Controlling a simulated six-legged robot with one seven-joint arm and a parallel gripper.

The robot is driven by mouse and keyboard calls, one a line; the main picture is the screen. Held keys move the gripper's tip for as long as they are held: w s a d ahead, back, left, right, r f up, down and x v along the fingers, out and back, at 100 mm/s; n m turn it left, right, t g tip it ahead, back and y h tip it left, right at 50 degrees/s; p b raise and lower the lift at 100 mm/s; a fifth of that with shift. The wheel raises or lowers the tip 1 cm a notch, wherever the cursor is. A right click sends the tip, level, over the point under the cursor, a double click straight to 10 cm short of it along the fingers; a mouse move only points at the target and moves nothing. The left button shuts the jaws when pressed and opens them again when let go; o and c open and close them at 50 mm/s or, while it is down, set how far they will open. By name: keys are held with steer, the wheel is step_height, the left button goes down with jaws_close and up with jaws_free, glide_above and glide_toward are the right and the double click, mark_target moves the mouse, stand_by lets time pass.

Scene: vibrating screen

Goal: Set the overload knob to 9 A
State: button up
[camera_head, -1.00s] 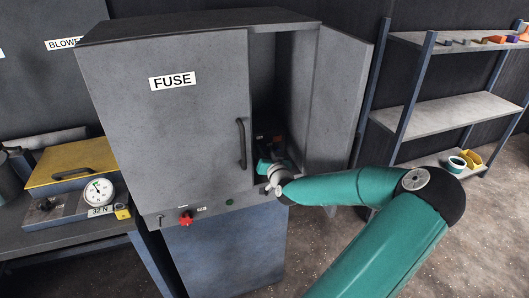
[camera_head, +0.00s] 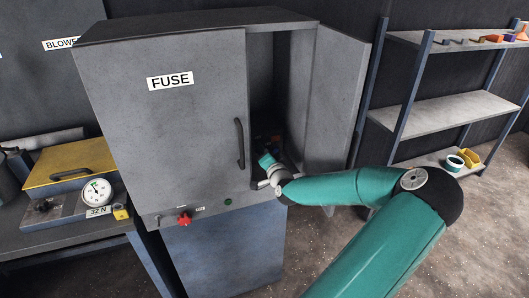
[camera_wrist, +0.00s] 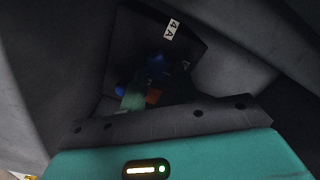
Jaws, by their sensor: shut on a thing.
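The grey FUSE cabinet (camera_head: 205,115) has its right-hand bay open. My gripper (camera_head: 267,146) reaches into this bay, and its fingertips are hard to make out in the shadow there. In the wrist view my gripper (camera_wrist: 143,93) is shut on a small dark part, seemingly the overload knob (camera_wrist: 155,66), which shows bluish at the fingertips. A dark panel with a white "4 A" label (camera_wrist: 171,29) lies behind it. A second label is partly visible to the right. The knob's pointer and its setting cannot be read.
The open door (camera_head: 338,85) stands close to the right of my arm. A red knob (camera_head: 184,219) and a green button are on the cabinet's lower front. A bench with a gauge (camera_head: 97,191) is at left; shelves (camera_head: 435,111) stand at right.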

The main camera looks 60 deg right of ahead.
stand_by(0.3)
steer(key=o, duration=1)
steer(key=shift+c, duration=0.2)
steer(key=shift+s, duration=0.1)
steer(key=v, duration=1.3)
steer(key=shift+s+a, duration=0.2)
steer(key=shift+a, duration=0.1)
